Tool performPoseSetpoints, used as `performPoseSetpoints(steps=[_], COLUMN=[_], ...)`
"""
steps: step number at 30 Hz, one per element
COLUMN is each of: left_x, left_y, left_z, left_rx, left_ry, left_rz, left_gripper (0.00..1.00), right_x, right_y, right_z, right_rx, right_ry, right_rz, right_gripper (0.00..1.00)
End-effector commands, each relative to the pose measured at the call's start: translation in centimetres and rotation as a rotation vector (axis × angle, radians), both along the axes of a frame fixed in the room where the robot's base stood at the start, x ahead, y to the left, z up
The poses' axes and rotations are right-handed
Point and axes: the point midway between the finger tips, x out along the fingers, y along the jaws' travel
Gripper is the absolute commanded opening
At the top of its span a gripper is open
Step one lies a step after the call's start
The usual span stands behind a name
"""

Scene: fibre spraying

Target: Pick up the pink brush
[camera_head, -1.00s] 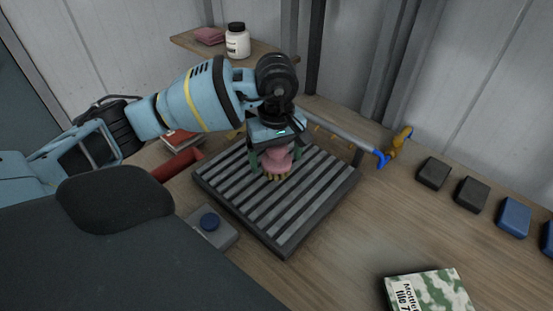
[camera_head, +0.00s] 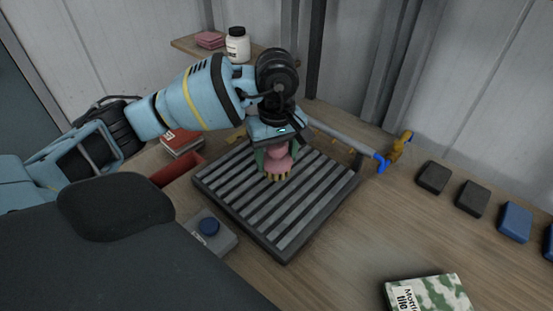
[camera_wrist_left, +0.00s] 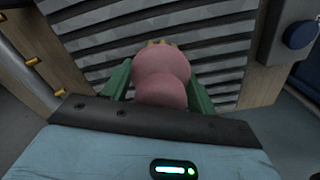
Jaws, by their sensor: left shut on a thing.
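The pink brush (camera_head: 279,161) is at the slatted grey rack, with its pale bristles pointing down at the slats. My left gripper (camera_head: 276,157) comes down from above and is shut on the brush's pink body. In the left wrist view the rounded pink brush (camera_wrist_left: 161,75) sits between the two green fingers of my left gripper (camera_wrist_left: 160,88). Whether the bristles touch the slats is hard to tell. My right gripper is not in view.
The slatted rack (camera_head: 290,250) lies on the wooden table. A grey box with a blue button (camera_head: 208,226) is in front of it. A blue-and-yellow valve (camera_head: 393,155), dark and blue blocks (camera_head: 434,177) and a patterned box (camera_head: 428,293) are to the right. A white jar (camera_head: 237,45) stands behind.

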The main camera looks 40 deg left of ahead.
Motion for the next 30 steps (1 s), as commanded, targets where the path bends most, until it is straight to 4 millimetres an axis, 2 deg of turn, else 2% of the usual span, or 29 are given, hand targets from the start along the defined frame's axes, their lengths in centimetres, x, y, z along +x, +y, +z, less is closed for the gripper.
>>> performPoseSetpoints(steps=[4,15,21,25,30], left_x=[-0.3,-8.7,-12.6,-14.4,-15.7], left_y=[0.1,0.5,0.6,0.7,0.7], left_z=[2.2,2.6,3.1,3.2,3.5], left_rx=[0.001,0.004,0.002,0.002,0.002], left_ry=[-0.003,0.001,0.0,0.0,-0.001], left_rz=[0.0,-0.003,0.0,0.001,0.001], left_gripper=[0.34,0.34,0.34,0.34,0.34], right_x=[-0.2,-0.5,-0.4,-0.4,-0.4], right_y=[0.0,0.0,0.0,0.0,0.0], right_z=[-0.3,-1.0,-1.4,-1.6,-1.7], right_rx=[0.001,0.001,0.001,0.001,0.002], right_ry=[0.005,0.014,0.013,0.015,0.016], right_rz=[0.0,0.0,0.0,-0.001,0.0], right_gripper=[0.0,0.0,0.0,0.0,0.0])
